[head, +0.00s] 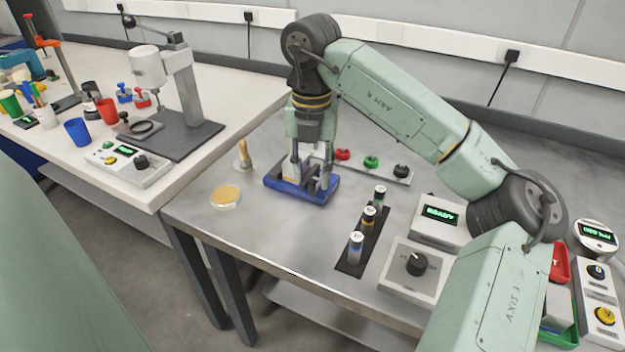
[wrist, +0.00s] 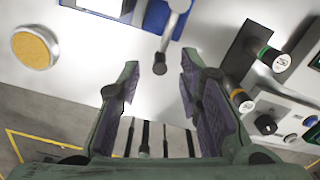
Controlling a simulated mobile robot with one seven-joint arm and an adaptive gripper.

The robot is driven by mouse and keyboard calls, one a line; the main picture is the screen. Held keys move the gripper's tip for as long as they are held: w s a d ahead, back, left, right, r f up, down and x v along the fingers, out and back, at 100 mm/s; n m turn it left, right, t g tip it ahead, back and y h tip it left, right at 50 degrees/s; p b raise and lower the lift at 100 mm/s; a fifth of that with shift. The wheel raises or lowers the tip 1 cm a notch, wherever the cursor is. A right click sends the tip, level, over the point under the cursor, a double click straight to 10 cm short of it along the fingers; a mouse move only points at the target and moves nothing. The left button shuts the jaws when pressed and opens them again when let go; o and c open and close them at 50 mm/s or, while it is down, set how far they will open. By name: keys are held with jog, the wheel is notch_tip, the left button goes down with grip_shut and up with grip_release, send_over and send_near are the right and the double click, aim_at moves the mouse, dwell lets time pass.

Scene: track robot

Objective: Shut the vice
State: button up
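The vice (head: 300,193) has a blue base and grey jaws and sits on the near grey table. My gripper (head: 311,180) is above it, pointing down, and hides part of the jaws. In the wrist view, the blue vice (wrist: 157,20) is at the top edge, with a pale block (wrist: 100,5) beside it, partly cut off. A grey lever with a dark knob (wrist: 160,66) reaches from the vice down between the fingertips. My gripper (wrist: 158,76) is open, with clear space between the knob and each finger. I cannot tell how far apart the jaws are.
A dish of yellow material (head: 225,196) and a wooden-handled stamp (head: 243,156) stand left of the vice. Several vials stand on a black strip (head: 351,258) to the right. A panel with coloured knobs (head: 385,170) is behind. Bare tabletop lies in front.

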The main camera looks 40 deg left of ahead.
aim_at(311, 181)
jog(key=shift+f, duration=1.75)
grip_shut()
